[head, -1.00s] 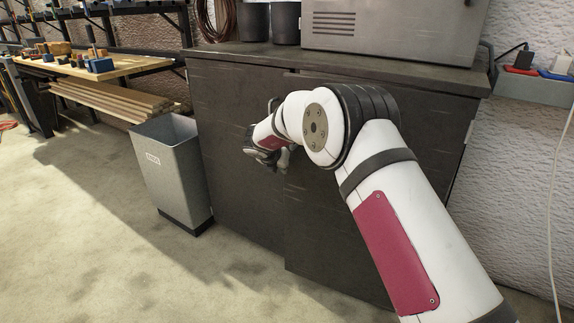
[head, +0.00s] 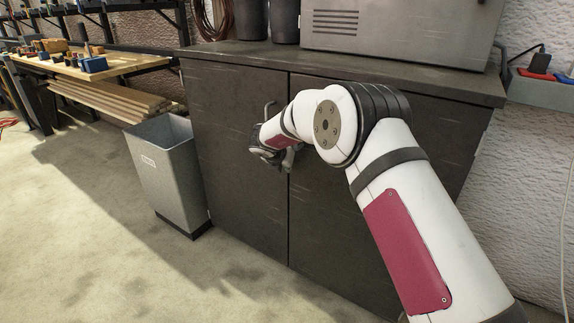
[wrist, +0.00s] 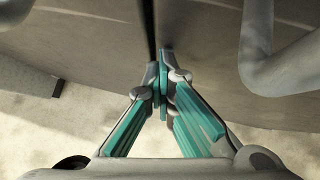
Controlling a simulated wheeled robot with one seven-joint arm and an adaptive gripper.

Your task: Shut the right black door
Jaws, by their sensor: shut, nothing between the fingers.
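The right black door (head: 325,225) of the dark cabinet stands in line with the left door (head: 235,150), with only a thin dark seam between them. My arm hides much of its upper part. My gripper (head: 277,165) is at the doors near this seam. In the wrist view, its fingertips (wrist: 163,75) are together and empty, at the door face just beside the seam. I cannot tell whether they touch it. A grey bar handle (wrist: 256,50) shows to their right; in the head view, the left door's handle (head: 270,110) shows above the gripper.
A grey bin (head: 165,180) stands on the floor left of the cabinet. A metal box (head: 395,30) and dark pots (head: 285,22) stand on the cabinet top. A workbench (head: 120,68) is at the back left. The floor in front is clear.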

